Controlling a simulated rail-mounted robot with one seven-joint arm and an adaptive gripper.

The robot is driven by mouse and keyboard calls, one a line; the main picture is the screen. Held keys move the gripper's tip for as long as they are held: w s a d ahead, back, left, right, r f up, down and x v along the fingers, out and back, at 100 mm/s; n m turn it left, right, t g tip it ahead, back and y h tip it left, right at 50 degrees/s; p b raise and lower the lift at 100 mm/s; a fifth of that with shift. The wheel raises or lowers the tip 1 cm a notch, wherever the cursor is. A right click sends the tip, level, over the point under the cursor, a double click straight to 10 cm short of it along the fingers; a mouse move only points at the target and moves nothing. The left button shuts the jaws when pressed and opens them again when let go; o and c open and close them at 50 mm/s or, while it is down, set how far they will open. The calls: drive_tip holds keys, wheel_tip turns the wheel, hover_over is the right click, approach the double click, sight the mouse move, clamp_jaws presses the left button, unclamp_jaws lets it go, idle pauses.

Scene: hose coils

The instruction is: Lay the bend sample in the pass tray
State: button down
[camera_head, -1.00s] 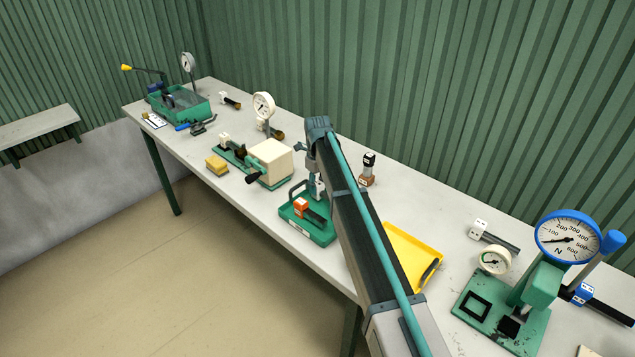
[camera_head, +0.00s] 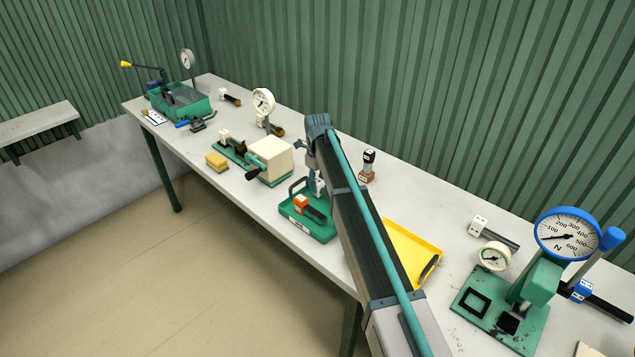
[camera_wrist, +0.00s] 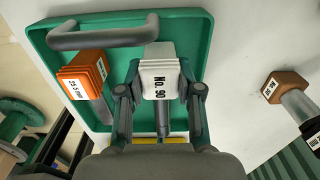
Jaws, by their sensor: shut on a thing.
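My gripper (camera_wrist: 160,97) is shut on the white block end of a sample marked No. 90 (camera_wrist: 161,75); its grey rod (camera_wrist: 162,118) runs between the fingers. In the head view the white end (camera_head: 318,187) is small and partly hidden by my arm. It is over the green tray (camera_wrist: 199,50) with a grey handle, also in the head view (camera_head: 296,232). The tray's front label is too small to read, so I cannot tell whether it is the pass tray. Whether the sample touches the tray floor is unclear. An orange-ended sample (camera_wrist: 82,75) lies in the tray, left of the held one.
A yellow tray (camera_head: 409,232) is right of my arm. A brown-based sample (camera_head: 367,175) stands behind it, also in the wrist view (camera_wrist: 285,85). A cream box fixture (camera_head: 270,160) is to the left. A blue-rimmed gauge press (camera_head: 540,275) is at the right.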

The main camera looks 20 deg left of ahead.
drive_tip(key=shift+f, duration=0.6)
idle(1.1)
drive_tip(key=c, duration=0.7)
unclamp_jaws()
drive_tip(key=shift+r, duration=0.2)
drive_tip(key=shift+r+p, duration=1.45)
drive_tip(key=shift+r, duration=2.35)
drive_tip(key=shift+r, duration=0.15)
